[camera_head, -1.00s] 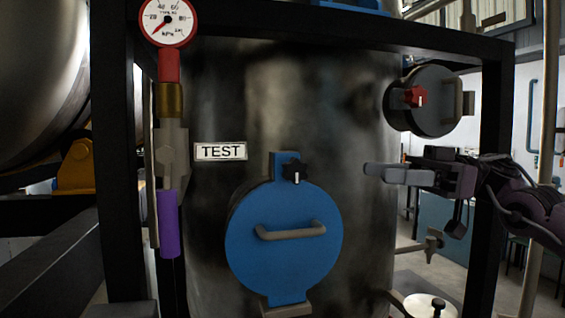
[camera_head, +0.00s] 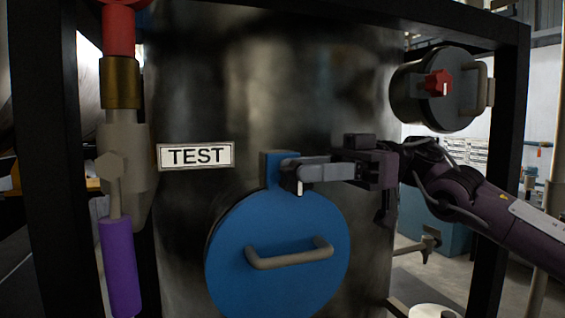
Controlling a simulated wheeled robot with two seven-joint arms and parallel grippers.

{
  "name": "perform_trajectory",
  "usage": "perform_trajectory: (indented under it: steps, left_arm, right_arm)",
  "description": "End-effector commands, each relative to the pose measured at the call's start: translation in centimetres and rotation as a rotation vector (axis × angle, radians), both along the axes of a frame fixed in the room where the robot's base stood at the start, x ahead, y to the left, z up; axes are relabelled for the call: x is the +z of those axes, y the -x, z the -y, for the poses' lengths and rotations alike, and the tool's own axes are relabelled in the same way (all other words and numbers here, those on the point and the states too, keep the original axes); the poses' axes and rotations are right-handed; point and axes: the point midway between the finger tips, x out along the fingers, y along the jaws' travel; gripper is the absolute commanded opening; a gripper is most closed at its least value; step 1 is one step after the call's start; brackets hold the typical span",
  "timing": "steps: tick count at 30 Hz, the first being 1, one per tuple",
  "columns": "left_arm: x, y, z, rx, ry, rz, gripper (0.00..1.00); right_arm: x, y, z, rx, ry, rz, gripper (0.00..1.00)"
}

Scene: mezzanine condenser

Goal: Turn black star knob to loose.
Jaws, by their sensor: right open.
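The black star knob (camera_head: 293,184) sits on the tab at the top of the round blue hatch cover (camera_head: 230,255). It is mostly hidden by the fingers of my right gripper (camera_head: 294,171), and its white mark shows just below them, pointing down. My right gripper comes in from the right with its open fingers at the knob. I cannot tell whether the fingers touch it. My left gripper is not in view.
The hatch cover has a grey bar handle (camera_head: 290,258). A TEST label (camera_head: 196,156) is at the left. A second round hatch with a red knob (camera_head: 438,84) stands at upper right. A purple-sleeved lever (camera_head: 120,265) hangs at left, and dark frame posts flank the tank.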

Motion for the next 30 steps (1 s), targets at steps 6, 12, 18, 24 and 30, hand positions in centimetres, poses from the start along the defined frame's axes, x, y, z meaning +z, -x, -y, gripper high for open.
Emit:
perform_trajectory:
  steps: [6,12,18,24,30]
  left_arm:
    - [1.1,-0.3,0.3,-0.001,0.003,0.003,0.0]
    - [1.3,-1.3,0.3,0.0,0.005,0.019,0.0]
    - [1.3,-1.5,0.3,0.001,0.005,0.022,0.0]
    - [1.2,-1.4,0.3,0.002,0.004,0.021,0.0]
    - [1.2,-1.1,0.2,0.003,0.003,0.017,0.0]
  right_arm:
    - [0.1,0.9,-2.7,0.001,0.001,0.0,0.44]
    - [0.0,1.1,-3.5,-0.001,-0.001,0.0,0.44]
    - [0.0,1.1,-3.4,-0.001,-0.001,0.0,0.41]
    - [0.0,1.1,-3.4,-0.001,-0.001,0.0,0.15]
    - [0.0,1.1,-3.4,-0.001,0.001,0.001,0.0]
